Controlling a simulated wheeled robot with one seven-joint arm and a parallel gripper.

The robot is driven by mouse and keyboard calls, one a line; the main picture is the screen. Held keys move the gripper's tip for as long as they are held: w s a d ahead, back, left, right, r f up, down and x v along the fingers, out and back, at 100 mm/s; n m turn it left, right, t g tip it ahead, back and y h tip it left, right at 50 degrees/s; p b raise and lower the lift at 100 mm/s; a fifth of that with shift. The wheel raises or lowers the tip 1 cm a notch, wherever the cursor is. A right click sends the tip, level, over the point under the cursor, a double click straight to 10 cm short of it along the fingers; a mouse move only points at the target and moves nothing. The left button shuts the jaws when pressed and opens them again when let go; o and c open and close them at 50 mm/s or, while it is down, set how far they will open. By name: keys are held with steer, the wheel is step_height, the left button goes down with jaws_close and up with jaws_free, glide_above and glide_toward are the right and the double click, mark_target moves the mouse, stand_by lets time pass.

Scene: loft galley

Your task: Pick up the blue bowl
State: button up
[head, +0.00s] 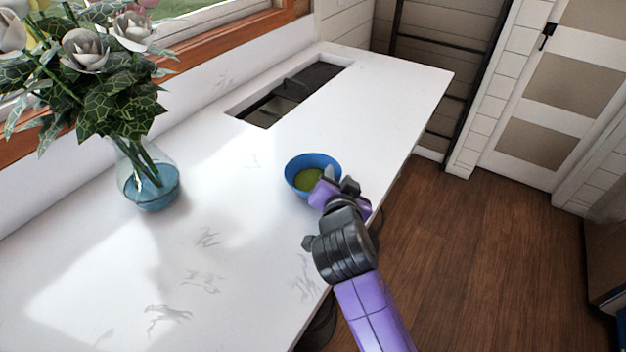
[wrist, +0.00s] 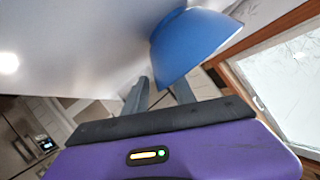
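The blue bowl (head: 293,178) stands upright on the white counter in the head view, with something green inside it. The bowl (wrist: 190,48) also shows in the wrist view, tilted by the camera's angle. My gripper (head: 328,176) is at the bowl's near right rim in the head view and hides part of it. In the wrist view the two grey fingers of my gripper (wrist: 161,86) are apart, and one end of the bowl's rim shows between them. I cannot tell whether either finger touches the bowl.
A glass vase (head: 150,186) with flowers and blue water stands on the counter (head: 225,270) at left. A sink opening (head: 290,95) lies beyond the bowl. The counter's right edge runs close to the bowl, with wooden floor (head: 480,250) beyond.

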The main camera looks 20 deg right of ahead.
jaws_close()
stand_by(1.3)
